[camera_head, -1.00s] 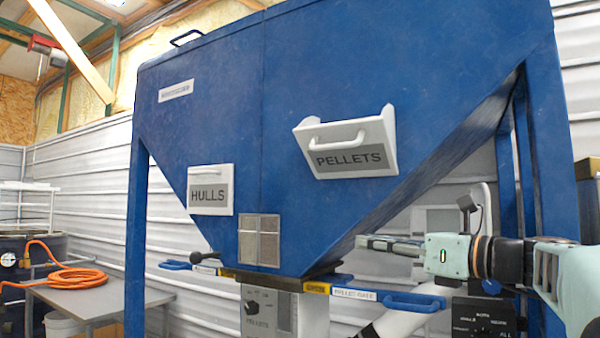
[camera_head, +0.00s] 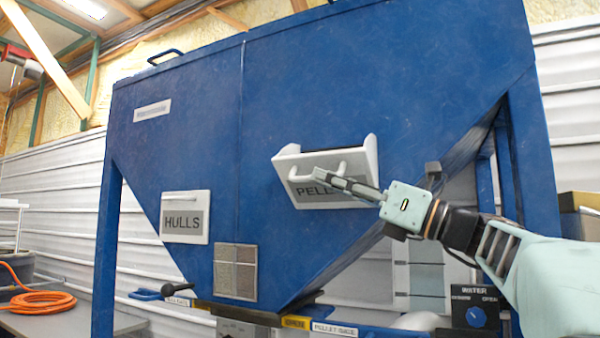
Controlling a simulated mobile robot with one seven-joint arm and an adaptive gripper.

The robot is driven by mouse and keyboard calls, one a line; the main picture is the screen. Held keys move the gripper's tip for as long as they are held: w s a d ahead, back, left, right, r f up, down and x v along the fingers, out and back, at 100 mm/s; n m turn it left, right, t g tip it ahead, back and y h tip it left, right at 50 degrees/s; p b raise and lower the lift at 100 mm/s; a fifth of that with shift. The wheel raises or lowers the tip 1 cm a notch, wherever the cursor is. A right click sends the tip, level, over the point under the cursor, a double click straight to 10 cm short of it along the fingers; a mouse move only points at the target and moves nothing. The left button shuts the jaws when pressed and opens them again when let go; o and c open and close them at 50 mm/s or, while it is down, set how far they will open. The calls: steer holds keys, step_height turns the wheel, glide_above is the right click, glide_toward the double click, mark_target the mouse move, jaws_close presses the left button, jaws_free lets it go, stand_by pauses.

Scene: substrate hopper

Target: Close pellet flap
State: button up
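The pellet flap (camera_head: 301,193) is a white panel with a grey "PELLETS" label on the right half of the blue hopper (camera_head: 330,90). It is tilted outward at the top, with white side cheeks showing and a gap behind its upper edge, so it stands open. Its white bar handle (camera_head: 328,165) is near the upper edge. My gripper (camera_head: 322,176) comes from the right, with its fingertips in front of the flap at the handle. The fingers hide much of the label. I cannot tell whether they touch the handle or how far apart they are.
The "HULLS" flap (camera_head: 185,217) lies flat against the hopper at left. The hopper's right leg (camera_head: 530,150) stands behind my arm.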

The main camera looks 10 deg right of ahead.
steer(key=shift+x, duration=1.3)
jaws_close()
